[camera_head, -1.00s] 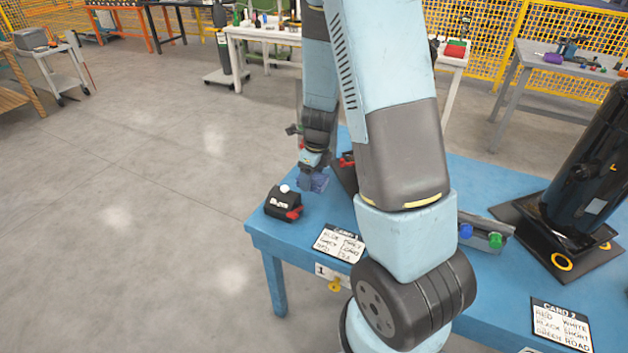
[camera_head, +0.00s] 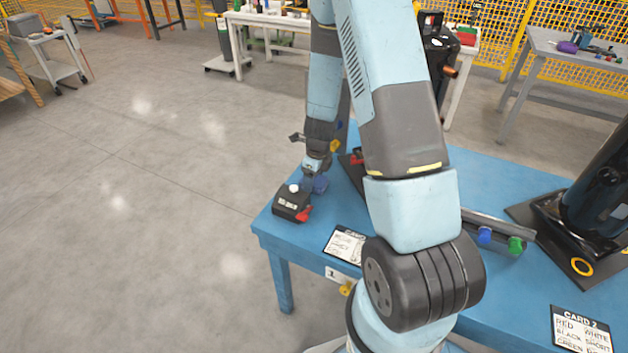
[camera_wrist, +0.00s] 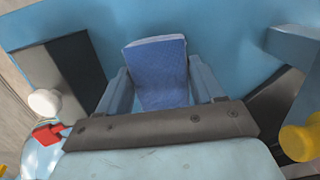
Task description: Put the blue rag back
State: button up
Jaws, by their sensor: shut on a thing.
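The blue rag (camera_head: 320,185) is in my gripper (camera_head: 313,181) at the far left end of the blue table (camera_head: 470,178). It is just behind and right of a black box-like device. In the wrist view, the rag (camera_wrist: 158,75) sits between the two light-blue fingers of my gripper (camera_wrist: 158,68), with the blue tabletop beyond it. My gripper is shut on it. The rag looks low over the table, but I cannot tell whether it touches the top.
The black device (camera_head: 290,206) with a white knob and red part stands close beside my gripper, near the table's left edge. A white card (camera_head: 345,243) lies in front. A rail with blue and green knobs (camera_head: 497,236) and a black upright unit (camera_head: 598,190) stand right.

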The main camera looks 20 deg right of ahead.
jog(key=shift+s+d+f, duration=0.1)
jog(key=shift+d+f, duration=0.15)
jog(key=shift+f, duration=0.3)
jog(key=shift+d+f, duration=0.1)
jog(key=shift+f, duration=0.05)
jog(key=shift+c, duration=1)
jog(key=shift+d, duration=0.2)
jog(key=o, duration=1.3)
jog(key=shift+d+f, duration=0.1)
jog(key=shift+f, duration=0.05)
jog(key=shift+o, duration=0.2)
jog(key=shift+r, duration=0.2)
